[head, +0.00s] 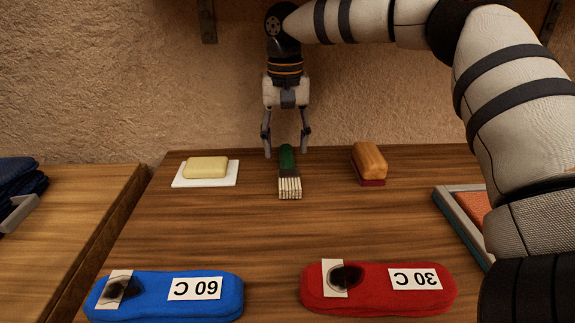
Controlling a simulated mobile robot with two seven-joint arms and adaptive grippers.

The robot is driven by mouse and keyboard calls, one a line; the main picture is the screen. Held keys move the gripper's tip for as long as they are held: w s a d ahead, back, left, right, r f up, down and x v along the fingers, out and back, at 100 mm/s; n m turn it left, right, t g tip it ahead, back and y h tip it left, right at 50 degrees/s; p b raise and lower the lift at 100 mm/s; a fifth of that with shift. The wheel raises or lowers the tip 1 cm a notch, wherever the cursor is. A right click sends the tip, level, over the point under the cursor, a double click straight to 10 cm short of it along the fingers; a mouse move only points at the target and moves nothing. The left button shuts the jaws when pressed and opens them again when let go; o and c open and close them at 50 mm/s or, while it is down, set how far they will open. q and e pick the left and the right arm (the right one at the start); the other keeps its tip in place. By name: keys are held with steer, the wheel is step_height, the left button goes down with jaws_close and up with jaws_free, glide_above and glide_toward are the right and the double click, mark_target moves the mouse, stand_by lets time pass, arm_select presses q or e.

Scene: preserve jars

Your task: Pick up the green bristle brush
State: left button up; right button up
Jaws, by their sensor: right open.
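The green bristle brush (287,157) lies on the wooden table near its back edge. Its green handle points to the back wall and its pale bristles point to the front. My right gripper (287,154) hangs straight down at the back of the table, open, with its two fingers apart on either side of the green handle. I cannot tell whether a finger touches the handle. My left gripper is not in view.
A yellow bar on a white plate (178,184) lies left of the brush. An orange-brown block on a red base (371,183) stands right. Blue "60 C" (222,304) and red "30 C" (378,302) pouches lie in front. A grey-rimmed tray (460,228) is at right. The middle is clear.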

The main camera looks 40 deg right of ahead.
mark_target(287, 157)
step_height(287, 157, down, 4)
steer(key=shift+s+d+r, duration=0.1)
steer(key=shift+r, duration=0.1)
jaws_close()
steer(key=shift+r, duration=0.15)
